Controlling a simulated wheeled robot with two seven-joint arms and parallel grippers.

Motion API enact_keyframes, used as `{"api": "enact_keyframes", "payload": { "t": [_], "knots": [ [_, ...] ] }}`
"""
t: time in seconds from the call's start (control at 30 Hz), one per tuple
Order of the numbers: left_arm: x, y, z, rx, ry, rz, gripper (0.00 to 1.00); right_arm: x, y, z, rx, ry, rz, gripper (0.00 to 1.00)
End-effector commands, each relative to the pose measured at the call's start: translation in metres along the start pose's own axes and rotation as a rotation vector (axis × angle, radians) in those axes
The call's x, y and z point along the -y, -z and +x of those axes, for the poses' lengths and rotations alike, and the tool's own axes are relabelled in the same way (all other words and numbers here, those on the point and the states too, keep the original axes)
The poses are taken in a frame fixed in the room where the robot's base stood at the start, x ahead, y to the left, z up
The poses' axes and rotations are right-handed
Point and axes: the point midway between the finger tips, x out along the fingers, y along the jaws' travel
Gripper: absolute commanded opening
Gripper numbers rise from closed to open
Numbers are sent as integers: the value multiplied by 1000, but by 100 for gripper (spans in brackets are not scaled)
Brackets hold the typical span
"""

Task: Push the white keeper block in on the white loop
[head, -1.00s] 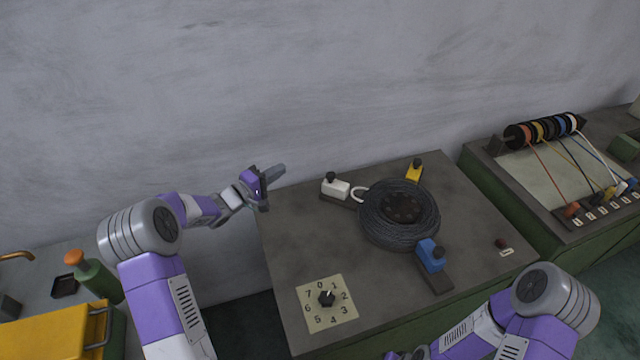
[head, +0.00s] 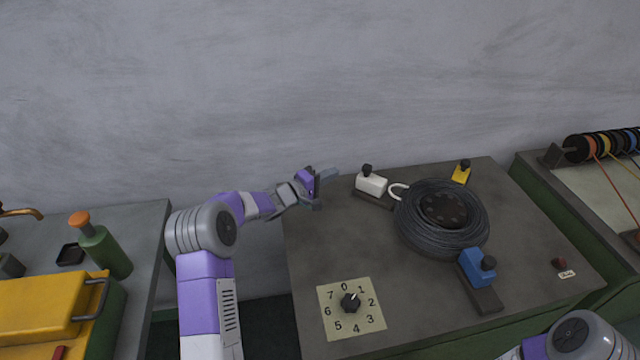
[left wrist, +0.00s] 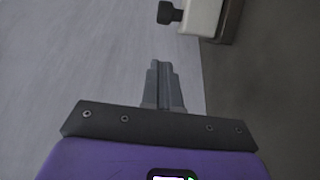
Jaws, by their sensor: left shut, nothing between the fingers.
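The white keeper block (head: 371,184) with a black knob sits on a dark rail at the back left of the grey bench. The white loop (head: 398,191) lies just right of it, against the dark wire coil (head: 441,218), with a small gap between block and loop. My left gripper (head: 332,174) is shut and empty, left of the block and apart from it. In the left wrist view its shut fingers (left wrist: 162,84) point toward the bench edge, and part of the white block (left wrist: 203,16) shows at the top. My right gripper is out of view.
A yellow block (head: 461,172) and a blue block (head: 478,268) stand around the coil. A numbered dial (head: 351,303) is at the front left, a dark red button (head: 559,263) at the right. A wall stands behind the bench.

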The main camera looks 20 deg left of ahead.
Motion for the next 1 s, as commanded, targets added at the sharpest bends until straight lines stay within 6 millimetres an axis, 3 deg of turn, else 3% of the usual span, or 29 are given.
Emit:
{"api": "enact_keyframes", "payload": {
  "t": [0.1, 0.33, 0.87, 1.0],
  "knots": [
    [2, -1, 25, 3, -2, 2, 0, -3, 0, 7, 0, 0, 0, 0],
    [2, -19, 53, 2, -1, 1, 0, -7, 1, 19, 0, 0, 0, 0],
    [0, -28, 62, 0, 0, 0, 0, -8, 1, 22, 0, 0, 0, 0],
    [-2, -47, 75, 22, 0, -1, 0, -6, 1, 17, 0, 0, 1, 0]
  ]
}}
